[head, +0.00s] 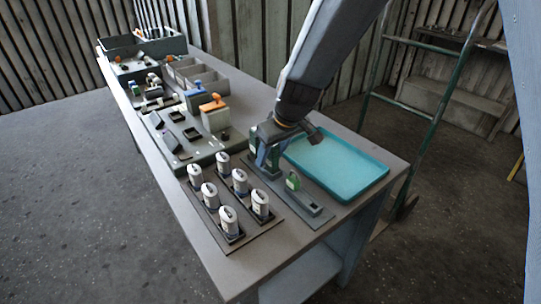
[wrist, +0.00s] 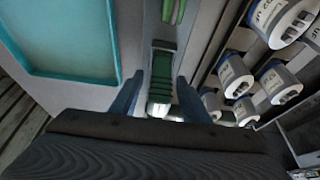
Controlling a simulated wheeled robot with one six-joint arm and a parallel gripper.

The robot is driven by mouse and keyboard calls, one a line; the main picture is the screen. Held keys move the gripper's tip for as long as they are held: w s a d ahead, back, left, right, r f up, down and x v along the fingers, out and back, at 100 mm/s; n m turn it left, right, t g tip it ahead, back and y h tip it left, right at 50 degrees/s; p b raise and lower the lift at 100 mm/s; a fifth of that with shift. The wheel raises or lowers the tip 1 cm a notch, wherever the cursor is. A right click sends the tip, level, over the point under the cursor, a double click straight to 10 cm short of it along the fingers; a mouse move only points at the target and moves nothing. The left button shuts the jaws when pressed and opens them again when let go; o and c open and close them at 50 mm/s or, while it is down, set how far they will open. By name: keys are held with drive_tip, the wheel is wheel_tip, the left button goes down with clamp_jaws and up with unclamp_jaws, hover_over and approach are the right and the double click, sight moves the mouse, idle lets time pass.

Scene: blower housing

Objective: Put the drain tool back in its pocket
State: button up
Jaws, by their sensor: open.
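My gripper (head: 268,157) is low over the far end of a dark grey holder strip (head: 325,214) on the bench. Its two blue fingers are apart in the wrist view (wrist: 159,98). A dark green ribbed tool (wrist: 161,70) lies between and ahead of the fingers, with a pale lower end; no finger clearly touches it. I cannot tell which green piece is the drain tool. The strip's front part shows a small recess. The gripper hides the strip's far end.
A teal tray (head: 376,176) lies right of the strip. Several white canisters (head: 229,222) stand in a rack to its left. Farther back are an orange-topped container (head: 214,112) and grey bins (head: 198,78). A green ladder stands right of the bench.

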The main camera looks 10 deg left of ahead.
drive_tip(key=b+v, duration=0.1)
drive_tip(key=v, duration=0.6)
